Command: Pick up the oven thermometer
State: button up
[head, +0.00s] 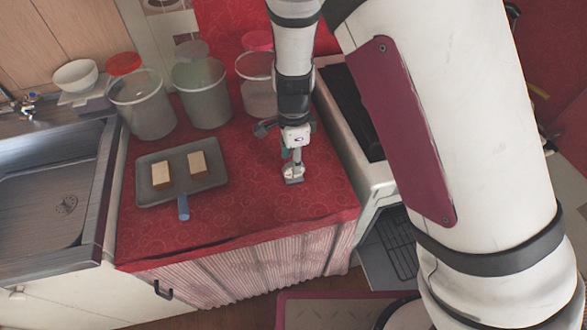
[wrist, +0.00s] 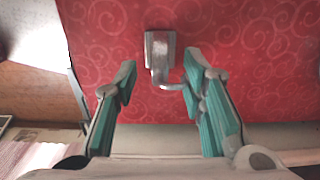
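The oven thermometer, a small grey metal piece with a hook, is on the red oilcloth counter (head: 245,205). It shows in the wrist view (wrist: 158,50), with its hook toward my gripper (wrist: 161,72). My gripper is open, with one teal-lined finger on each side of the hook end and visible gaps between. In the head view the thermometer (head: 293,173) appears right below my gripper (head: 291,155), which partly covers it. I cannot tell how deep the fingertips reach.
A grey tray (head: 150,190) with two pale blocks and a blue handle lies to the left. Several clear tubs (head: 201,90) stand behind. A white oven (head: 372,175) with its door open is right of the counter. A sink (head: 50,185) is at far left. The front counter is clear.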

notch_tip(320, 180, down, 4)
jog(key=shift+f, duration=0.2)
jog(key=shift+c, duration=0.4)
grip_shut()
jog(key=shift+r, duration=0.1)
